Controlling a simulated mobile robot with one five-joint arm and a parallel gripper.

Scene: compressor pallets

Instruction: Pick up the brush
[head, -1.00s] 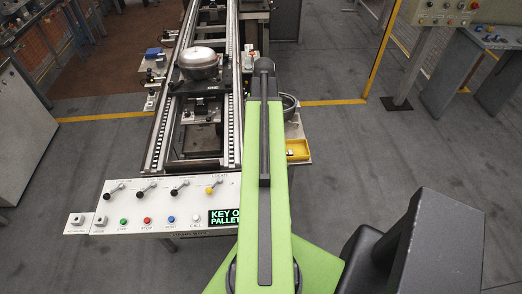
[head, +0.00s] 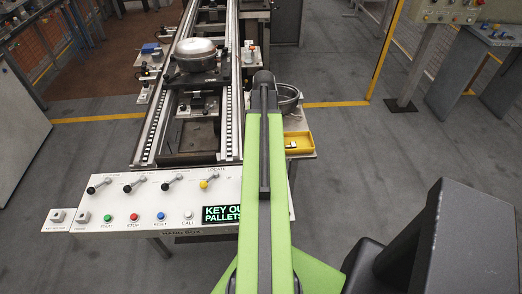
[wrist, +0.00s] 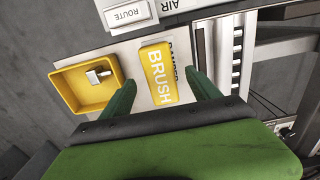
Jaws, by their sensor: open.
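The brush (wrist: 156,72) appears in the wrist view as a yellow block lettered BRUSH, lying on a pale shelf plate (wrist: 118,55). It partly covers dark lettering on the plate. My gripper (wrist: 160,82) is open, with one green finger to the left of the brush's near end and one to the right. The fingers look apart from it; their height above the plate is hard to judge. In the head view, my green arm hides the gripper and the brush.
A yellow tray (wrist: 68,90) with a small metal piece lies left of the brush; the tray also shows in the head view (head: 298,151). A ROUTE button box (wrist: 128,15) stands beyond.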

